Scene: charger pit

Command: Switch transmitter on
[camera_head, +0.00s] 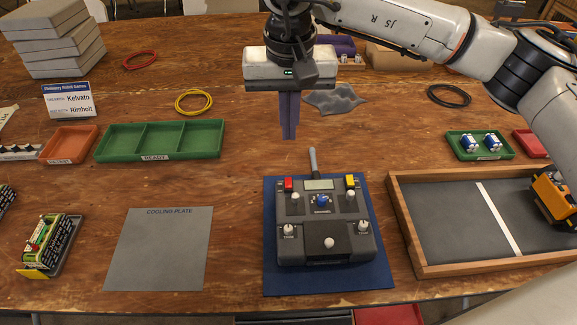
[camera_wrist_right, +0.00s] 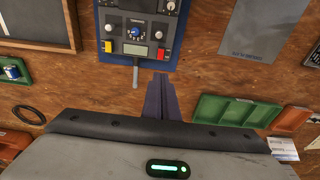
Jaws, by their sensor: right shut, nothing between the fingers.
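The transmitter (camera_head: 322,228) is a dark grey box with an antenna, a small display, a red and a yellow block at its top corners, a blue knob and several white knobs or sticks. It lies on a blue mat (camera_head: 280,279). It also shows upside down in the right wrist view (camera_wrist_right: 137,37). My right gripper (camera_head: 289,136) hangs above the table behind the transmitter, left of the antenna tip. Its purple fingers are shut and empty, apart from the transmitter. They also show in the right wrist view (camera_wrist_right: 160,85). My left gripper is out of view.
A grey cooling plate (camera_head: 160,250) lies left of the mat. A wood-framed tray (camera_head: 400,215) stands close on the right. A green READY tray (camera_head: 160,141), a yellow cable ring (camera_head: 194,102) and a grey cloth (camera_head: 335,98) lie behind. A robot-like model (camera_head: 48,247) sits far left.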

